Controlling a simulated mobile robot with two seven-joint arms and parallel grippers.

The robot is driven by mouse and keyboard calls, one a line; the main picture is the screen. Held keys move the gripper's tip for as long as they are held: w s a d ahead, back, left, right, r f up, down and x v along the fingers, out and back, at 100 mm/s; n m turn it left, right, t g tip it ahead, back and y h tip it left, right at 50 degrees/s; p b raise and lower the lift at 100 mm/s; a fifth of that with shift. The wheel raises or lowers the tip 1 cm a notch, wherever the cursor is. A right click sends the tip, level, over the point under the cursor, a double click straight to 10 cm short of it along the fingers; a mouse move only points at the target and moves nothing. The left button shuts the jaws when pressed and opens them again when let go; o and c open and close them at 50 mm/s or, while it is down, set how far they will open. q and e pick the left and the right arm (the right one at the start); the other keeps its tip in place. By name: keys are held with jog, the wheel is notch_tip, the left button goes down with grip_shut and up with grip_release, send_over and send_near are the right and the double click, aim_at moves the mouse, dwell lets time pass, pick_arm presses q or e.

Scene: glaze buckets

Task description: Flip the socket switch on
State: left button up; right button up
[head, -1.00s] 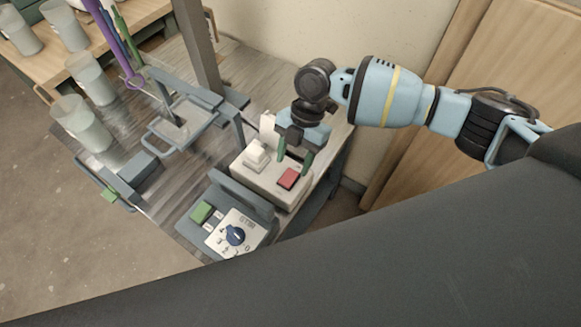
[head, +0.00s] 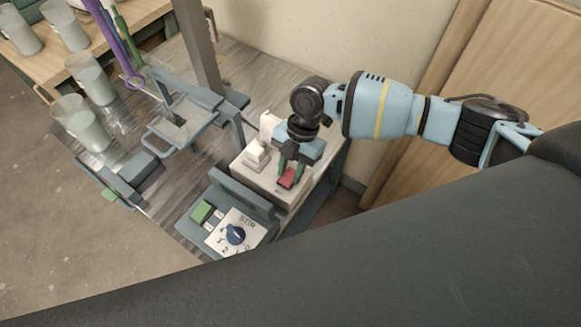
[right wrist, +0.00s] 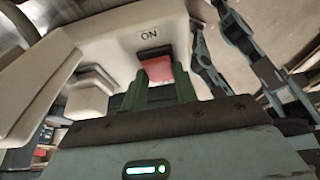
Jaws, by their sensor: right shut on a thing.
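The socket box (head: 262,184) is a cream block on the workbench, with a red switch (head: 288,178) on its right part. In the right wrist view the red switch (right wrist: 157,69) sits in a dark recess below the printed word ON. My right gripper (head: 291,175) reaches down over the box, its two green fingers on either side of the switch. In the right wrist view the gripper (right wrist: 160,85) is shut on the switch, which partly hides between the fingers. A white plug (head: 255,157) stands on the box's left part. My left gripper is not in view.
A grey control unit (head: 190,221) with a blue dial (head: 235,234) and green button (head: 201,212) stands in front of the box. A metal stand (head: 199,45) and tray (head: 188,121) are behind left. Several translucent cups (head: 87,129) stand at far left. A wall is close behind.

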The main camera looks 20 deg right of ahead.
jog(key=shift+f, duration=0.2)
jog(key=b, duration=0.1)
jog(key=g+y+b, duration=0.1)
jog(key=y+b, duration=0.1)
jog(key=shift+w+d+f+g+b, duration=0.15)
jog(key=shift+d+f+g+b, duration=0.15)
jog(key=shift+g+b, duration=0.1)
jog(key=shift+y+b, duration=0.3)
jog(key=shift+y, duration=0.1)
jog(key=shift+w+g, duration=0.1)
jog(key=shift+g, duration=0.2)
jog(key=shift+d+r+b, duration=0.1)
jog(key=shift+r+b, duration=0.05)
jog(key=shift+b, duration=0.2)
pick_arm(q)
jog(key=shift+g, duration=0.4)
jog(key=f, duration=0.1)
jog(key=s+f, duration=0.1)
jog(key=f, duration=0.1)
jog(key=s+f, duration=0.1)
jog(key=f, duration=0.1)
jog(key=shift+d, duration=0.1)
pick_arm(e)
jog(key=shift+r, duration=0.15)
jog(key=o, duration=1)
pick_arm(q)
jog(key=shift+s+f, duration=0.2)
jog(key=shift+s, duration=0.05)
